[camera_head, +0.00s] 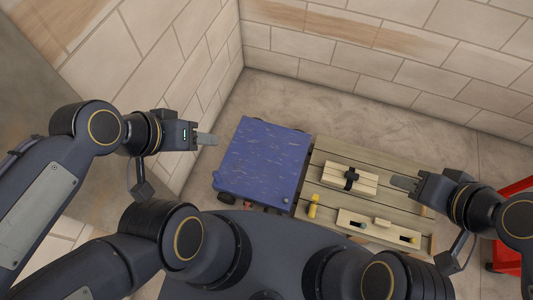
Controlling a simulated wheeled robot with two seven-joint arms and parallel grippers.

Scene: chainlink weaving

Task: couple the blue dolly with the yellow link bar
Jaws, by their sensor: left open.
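The blue dolly (262,160) stands on the floor left of centre, its blue top bare and dark wheels showing at its edges. A wooden slatted platform (400,165) stands close against its right side. A small yellow piece (313,206), seemingly the link bar, is at the platform's left edge near the blue dolly; I cannot tell whether it joins the two. My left gripper (207,139) is open and empty, left of the blue dolly. My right gripper (405,183) is over the platform's right part with nothing visible in it; its finger gap cannot be made out.
On the platform lie a pale wooden block (333,177) with a black piece across it, and smaller pale slotted pieces (395,234) near its front edge. Brick walls (430,80) close off the back and left. A red frame (510,250) stands at far right.

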